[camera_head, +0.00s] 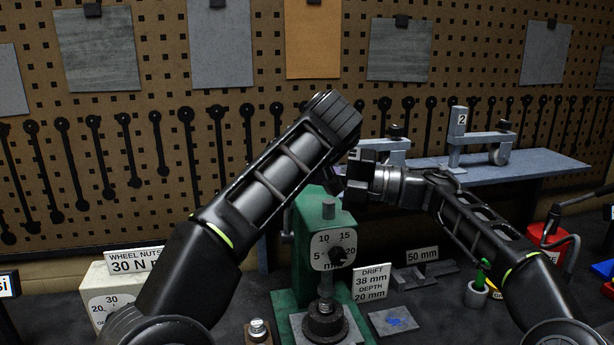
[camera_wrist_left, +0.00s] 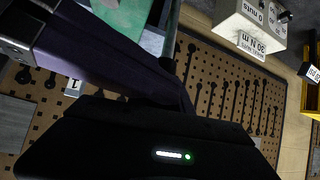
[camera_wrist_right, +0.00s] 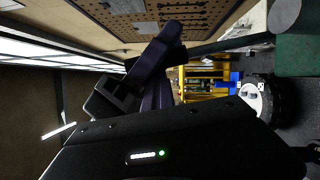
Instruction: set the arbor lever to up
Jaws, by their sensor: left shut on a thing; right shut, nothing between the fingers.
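The green arbor press (camera_head: 327,212) stands at the middle of the bench, with a dial on its front. It also shows in the left wrist view (camera_wrist_left: 125,14). My left gripper (camera_wrist_left: 178,98) is at the press, its dark fingers shut on what appears to be the arbor lever. The lever is hidden behind the fingers and arm, so its angle cannot be told. My right gripper (camera_head: 345,182) is close to the top of the press, pointing left. In the right wrist view its fingers (camera_wrist_right: 158,75) are shut and empty.
A grey shelf (camera_head: 545,164) with numbered fixtures is behind my right arm. A wheel nuts box (camera_head: 103,285) stands left, a drift sign (camera_head: 373,284) and a 50 mm sign (camera_head: 422,255) right. A red container (camera_head: 548,240) is at far right. Pegboard closes the back.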

